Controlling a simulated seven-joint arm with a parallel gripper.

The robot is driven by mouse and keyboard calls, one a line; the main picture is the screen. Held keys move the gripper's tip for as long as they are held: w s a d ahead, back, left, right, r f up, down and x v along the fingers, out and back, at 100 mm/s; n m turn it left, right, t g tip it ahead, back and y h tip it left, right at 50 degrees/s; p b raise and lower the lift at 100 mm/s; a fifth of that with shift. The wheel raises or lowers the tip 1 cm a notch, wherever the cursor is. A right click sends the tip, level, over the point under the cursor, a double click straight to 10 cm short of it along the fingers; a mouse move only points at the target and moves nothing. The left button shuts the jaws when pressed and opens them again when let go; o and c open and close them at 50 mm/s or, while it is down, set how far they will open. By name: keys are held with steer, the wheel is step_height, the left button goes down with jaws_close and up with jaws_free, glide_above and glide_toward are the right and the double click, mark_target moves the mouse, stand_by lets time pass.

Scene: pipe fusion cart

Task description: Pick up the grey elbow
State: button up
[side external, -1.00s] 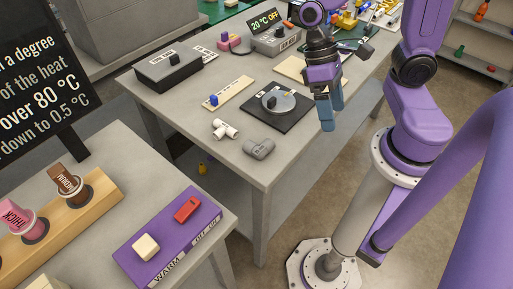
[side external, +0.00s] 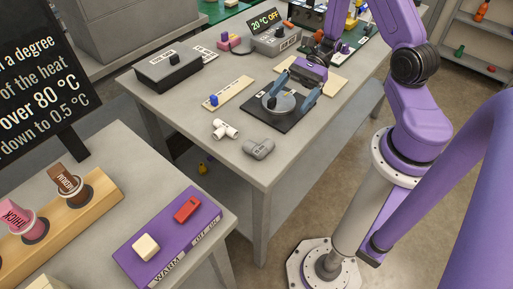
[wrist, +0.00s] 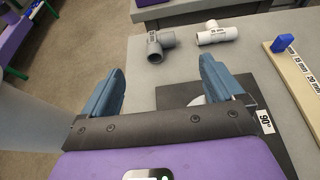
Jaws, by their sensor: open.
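The grey elbow (side external: 258,148) lies on the grey cart top near its front edge. In the wrist view the elbow (wrist: 157,44) shows beyond my fingertips, left of the white tee fitting (wrist: 215,34). My gripper (side external: 290,98) is open and empty, its two blue fingers spread over the round dial on the black plate, behind the elbow in the side view. In the wrist view my gripper (wrist: 160,82) points toward the elbow, with a gap between them.
The white tee (side external: 224,129) lies just left of the elbow. The black plate (side external: 284,122) with its round dial is under my gripper. A beige strip with a blue piece (side external: 213,100) lies further left.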

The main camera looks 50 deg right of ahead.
glide_toward(257, 145)
steer(key=x, duration=0.4)
steer(key=shift+a+r, duration=0.15)
steer(key=shift+a, duration=0.25)
steer(key=shift+f+x, duration=0.15)
steer(key=shift+x, duration=1.25)
steer(key=shift+f+x, duration=0.15)
steer(key=shift+x, duration=1.2)
steer(key=shift+d, duration=0.15)
steer(key=c, duration=1)
